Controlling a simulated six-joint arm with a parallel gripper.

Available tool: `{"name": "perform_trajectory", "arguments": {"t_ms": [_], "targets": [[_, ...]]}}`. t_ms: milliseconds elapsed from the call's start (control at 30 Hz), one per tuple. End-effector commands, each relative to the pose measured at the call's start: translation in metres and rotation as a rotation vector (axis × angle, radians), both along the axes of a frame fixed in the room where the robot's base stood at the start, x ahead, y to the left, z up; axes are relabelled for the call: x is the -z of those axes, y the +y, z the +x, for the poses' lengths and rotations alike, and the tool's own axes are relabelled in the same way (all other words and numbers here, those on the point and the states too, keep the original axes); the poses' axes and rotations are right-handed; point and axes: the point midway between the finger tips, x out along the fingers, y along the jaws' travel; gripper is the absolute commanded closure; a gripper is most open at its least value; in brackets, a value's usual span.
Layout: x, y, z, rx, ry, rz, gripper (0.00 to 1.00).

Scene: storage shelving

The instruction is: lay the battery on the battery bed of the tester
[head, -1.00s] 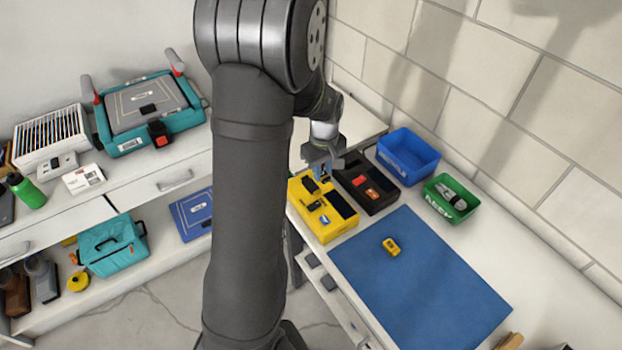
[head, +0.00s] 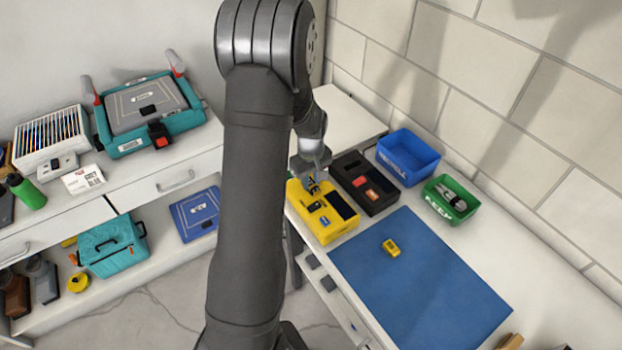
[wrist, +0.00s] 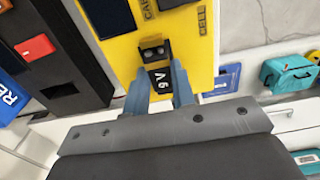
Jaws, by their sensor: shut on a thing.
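The battery (wrist: 159,79) is a small black block with a white 9V mark and terminals at its far end. My gripper (wrist: 158,88) is shut on it, with one blue-grey finger on each side. The gripper also shows in the head view (head: 313,181), low at the far left part of a yellow box (head: 303,207) with dark recesses. This box looks like the tester; its yellow top (wrist: 122,52) with dark lettering lies under the battery in the wrist view. I cannot tell whether the battery touches it.
A black box (head: 347,181) with red pieces stands close beside the yellow one. A blue bin (head: 408,158) and a green bin (head: 436,205) are to the right. A small yellow device (head: 391,247) lies on the mostly clear blue mat (head: 430,285).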

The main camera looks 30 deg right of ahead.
Motion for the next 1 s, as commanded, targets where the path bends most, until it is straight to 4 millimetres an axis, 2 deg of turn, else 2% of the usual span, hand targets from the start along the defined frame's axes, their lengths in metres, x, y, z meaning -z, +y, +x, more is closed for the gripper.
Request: {"name": "perform_trajectory", "arguments": {"t_ms": [33,133,433,533,667,1000], "targets": [[0.002,0.000,0.000,0.000,0.001,0.001,0.75],[0.001,0.000,0.000,0.000,0.000,0.000,0.55],[0.000,0.000,0.000,0.000,0.000,0.000,0.55],[-0.007,0.000,0.000,0.000,-0.001,-0.001,0.55],[-0.026,0.000,0.000,0.000,-0.002,-0.002,0.55],[-0.097,0.000,0.000,0.000,-0.002,-0.002,0.55]]}}
